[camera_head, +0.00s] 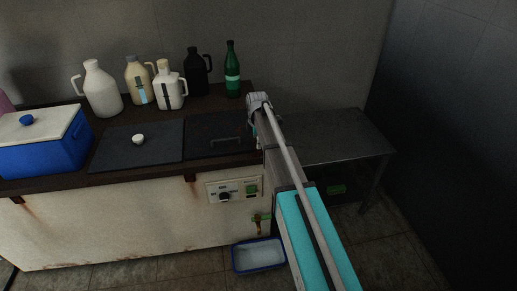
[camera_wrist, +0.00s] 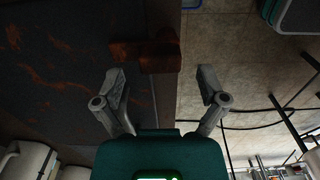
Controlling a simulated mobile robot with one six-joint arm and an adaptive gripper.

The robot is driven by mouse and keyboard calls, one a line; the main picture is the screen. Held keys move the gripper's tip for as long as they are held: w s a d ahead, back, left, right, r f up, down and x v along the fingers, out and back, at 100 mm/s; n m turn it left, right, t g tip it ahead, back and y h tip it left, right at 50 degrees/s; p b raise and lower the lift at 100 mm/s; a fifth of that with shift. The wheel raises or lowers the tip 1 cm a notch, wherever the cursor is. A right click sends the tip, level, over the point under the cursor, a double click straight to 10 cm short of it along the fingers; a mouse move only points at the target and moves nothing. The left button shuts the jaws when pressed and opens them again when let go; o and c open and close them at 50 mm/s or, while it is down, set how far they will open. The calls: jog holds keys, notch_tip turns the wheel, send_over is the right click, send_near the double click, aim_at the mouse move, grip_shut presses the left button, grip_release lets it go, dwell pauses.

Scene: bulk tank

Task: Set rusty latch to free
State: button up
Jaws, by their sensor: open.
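The rusty latch (camera_wrist: 150,52) is a reddish-brown block with an arm, at the tank's edge beside a dark, rust-streaked lid (camera_wrist: 75,65) in the wrist view. The same lid (camera_head: 214,132) shows in the head view with a handle on it. There I cannot make out the latch clearly beside my arm. My gripper (camera_wrist: 163,78) is open and empty, its two grey fingers spread wide. The latch lies ahead of the fingertips, roughly between them and nearer the left one. No contact shows.
Jugs (camera_head: 167,88) and a green bottle (camera_head: 232,70) stand along the tank's back. A blue cooler (camera_head: 45,150) sits at left, next to a second dark lid (camera_head: 120,152). A metal table (camera_head: 340,140) stands right of the tank. A blue basin (camera_head: 258,256) is on the floor.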

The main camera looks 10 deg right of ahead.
jog(key=shift+f+b, duration=0.7)
jog(key=shift+f, duration=0.3)
jog(key=c, duration=1.1)
jog(key=shift+d, duration=0.2)
jog(key=shift+c, duration=0.3)
jog(key=shift+a, duration=0.1)
